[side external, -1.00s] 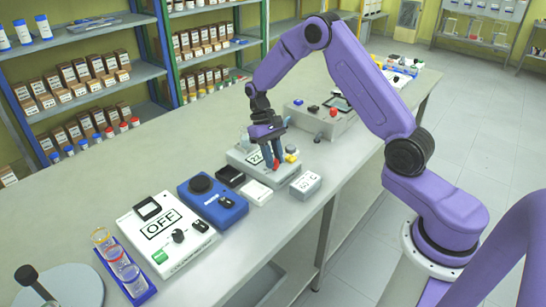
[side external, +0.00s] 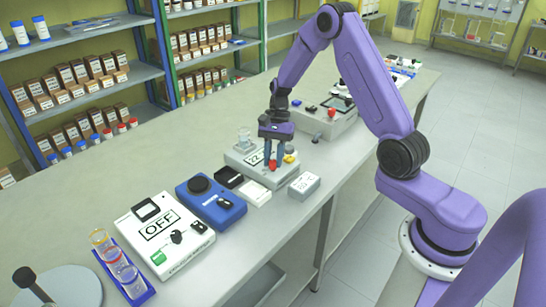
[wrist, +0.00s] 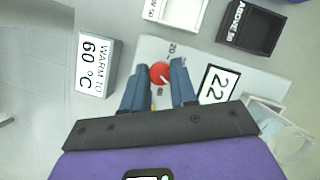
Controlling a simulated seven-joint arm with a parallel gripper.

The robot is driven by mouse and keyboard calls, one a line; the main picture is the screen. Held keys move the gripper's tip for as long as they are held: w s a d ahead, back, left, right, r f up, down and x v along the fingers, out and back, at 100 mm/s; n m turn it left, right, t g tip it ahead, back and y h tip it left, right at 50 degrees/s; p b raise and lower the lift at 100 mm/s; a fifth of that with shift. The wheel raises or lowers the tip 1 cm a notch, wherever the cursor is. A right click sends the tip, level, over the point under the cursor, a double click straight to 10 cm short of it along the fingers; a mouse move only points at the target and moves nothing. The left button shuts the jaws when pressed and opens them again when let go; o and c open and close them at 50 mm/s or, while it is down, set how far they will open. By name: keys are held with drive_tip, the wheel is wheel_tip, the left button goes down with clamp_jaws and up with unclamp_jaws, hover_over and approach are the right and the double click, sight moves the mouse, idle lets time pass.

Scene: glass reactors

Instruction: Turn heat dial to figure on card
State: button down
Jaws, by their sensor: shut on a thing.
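The heat dial is a red knob (side external: 272,166) on the front of a grey hotplate unit (side external: 243,169). It also shows in the wrist view (wrist: 160,72), with a pale pointer mark. My gripper (side external: 274,158) points down over the unit, its two blue fingers on either side of the dial and shut on it. In the wrist view the fingertips (wrist: 160,78) flank the red knob. The unit's display (wrist: 217,84) reads 22. The card (wrist: 97,65) reads "WARM TO 60 °C" and stands beside the unit (side external: 304,184). Some scale marks around the dial are hidden by my fingers.
A glass beaker (side external: 244,138) stands on the unit. A yellow knob (side external: 291,157) is close by the gripper. A black tray (side external: 229,176) and a white tray (side external: 256,192) lie to the left, then a blue device (side external: 211,202) and a white device reading OFF (side external: 160,232).

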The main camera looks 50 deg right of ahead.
drive_tip(key=m+t, duration=0.1)
drive_tip(key=m, duration=0.3)
drive_tip(key=shift+s+m+t, duration=0.15)
drive_tip(key=shift+m+t, duration=0.15)
drive_tip(key=shift+t, duration=0.1)
drive_tip(key=m+t, duration=0.2)
drive_tip(key=m, duration=0.3)
drive_tip(key=shift+s, duration=0.1)
drive_tip(key=shift+m, duration=0.3)
drive_tip(key=c, duration=0.9)
unclamp_jaws()
drive_tip(key=v, duration=1.7)
drive_tip(key=shift+s+r, duration=0.2)
drive_tip(key=shift+r, duration=0.05)
drive_tip(key=shift+a, duration=0.15)
